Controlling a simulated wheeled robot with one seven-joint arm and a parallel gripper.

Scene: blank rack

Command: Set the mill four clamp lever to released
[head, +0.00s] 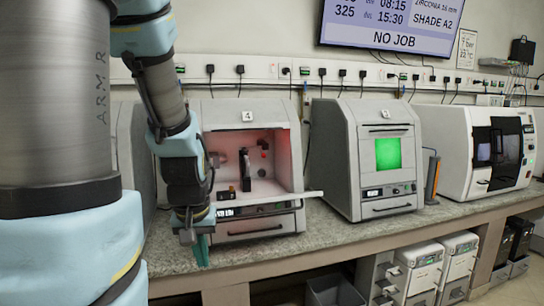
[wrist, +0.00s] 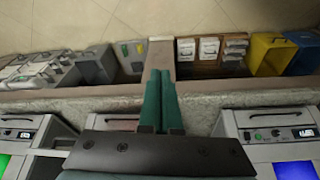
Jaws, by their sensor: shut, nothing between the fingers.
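The mill labelled 4 (head: 292,120) stands on the counter with its front open and its chamber lit reddish. Inside, a black upright part (head: 246,168) stands near the middle, with small red marks to its right. The clamp lever is too small to tell apart surely, and its setting cannot be read. My gripper (head: 203,250) hangs down at the counter's front edge, left of and below the chamber opening, apart from the mill's inner parts. Its teal fingers (wrist: 160,85) are together and empty in the wrist view, pointing over the counter edge.
A closed mill with a green window (head: 388,153) stands to the right, and a larger white machine (head: 455,150) beyond it. Bins and drawers (head: 420,262) sit below the counter (head: 330,236).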

